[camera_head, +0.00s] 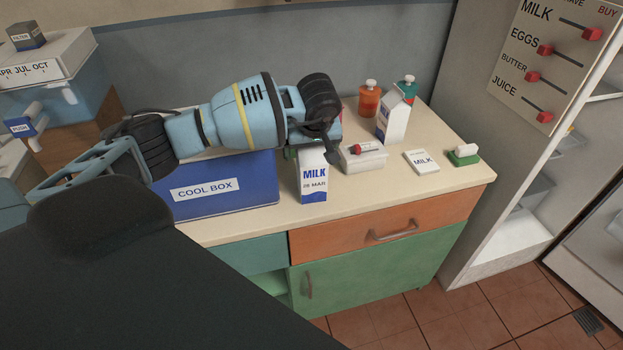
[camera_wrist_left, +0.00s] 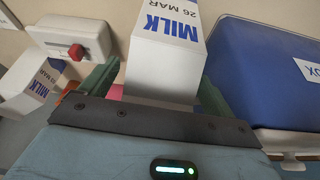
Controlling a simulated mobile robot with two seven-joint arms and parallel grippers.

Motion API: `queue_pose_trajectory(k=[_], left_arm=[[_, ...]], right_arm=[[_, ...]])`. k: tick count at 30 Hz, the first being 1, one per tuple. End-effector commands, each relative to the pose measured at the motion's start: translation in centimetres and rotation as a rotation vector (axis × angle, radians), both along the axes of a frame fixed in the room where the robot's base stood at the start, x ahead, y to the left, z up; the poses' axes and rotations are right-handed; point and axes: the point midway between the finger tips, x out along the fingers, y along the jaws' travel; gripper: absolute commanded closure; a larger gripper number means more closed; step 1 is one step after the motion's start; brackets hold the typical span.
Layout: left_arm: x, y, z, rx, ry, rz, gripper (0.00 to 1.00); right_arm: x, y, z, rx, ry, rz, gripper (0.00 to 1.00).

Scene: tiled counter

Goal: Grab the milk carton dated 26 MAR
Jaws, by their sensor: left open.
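A white milk carton (camera_head: 313,183) with blue lettering stands upright on the counter, just right of the blue cool box. Its date is small in the head view; in the left wrist view the carton (camera_wrist_left: 170,60) reads MILK 26 MAR. My left gripper (camera_head: 318,148) is at this carton's upper part and hides its top. In the left wrist view my left gripper (camera_wrist_left: 157,88) is open, with one finger on each side of the carton. I cannot tell if the fingers touch it. My right gripper is not in view.
The cool box (camera_head: 225,190) stands close on the left. A white box with a red knob (camera_head: 362,158), a second carton (camera_head: 392,122), an orange bottle (camera_head: 369,98), a MILK card (camera_head: 421,161) and a green-based item (camera_head: 463,154) are on the right. The counter's front right is clear.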

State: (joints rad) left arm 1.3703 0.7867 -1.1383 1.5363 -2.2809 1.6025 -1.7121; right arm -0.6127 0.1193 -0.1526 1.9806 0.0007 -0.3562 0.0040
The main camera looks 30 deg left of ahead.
Motion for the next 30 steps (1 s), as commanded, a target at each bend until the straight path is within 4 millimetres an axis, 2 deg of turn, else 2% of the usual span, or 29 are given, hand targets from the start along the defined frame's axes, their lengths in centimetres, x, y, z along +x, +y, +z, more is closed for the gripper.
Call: queue_pose_trajectory(k=[8, 27, 29, 30], left_arm=[[0.11, 0.07, -0.29, 0.000, -0.001, 0.000, 0.11], [0.11, 0.08, -0.26, 0.000, -0.001, 0.000, 0.93], [0.11, 0.08, -0.26, 0.000, -0.001, 0.000, 1.00], [0.18, 0.08, -0.10, 0.000, -0.004, 0.000, 1.00]], right_arm=[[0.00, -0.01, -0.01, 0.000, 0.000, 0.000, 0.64], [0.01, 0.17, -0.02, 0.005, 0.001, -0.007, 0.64], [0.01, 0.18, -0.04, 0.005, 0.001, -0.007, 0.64], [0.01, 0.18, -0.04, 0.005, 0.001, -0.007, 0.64]])
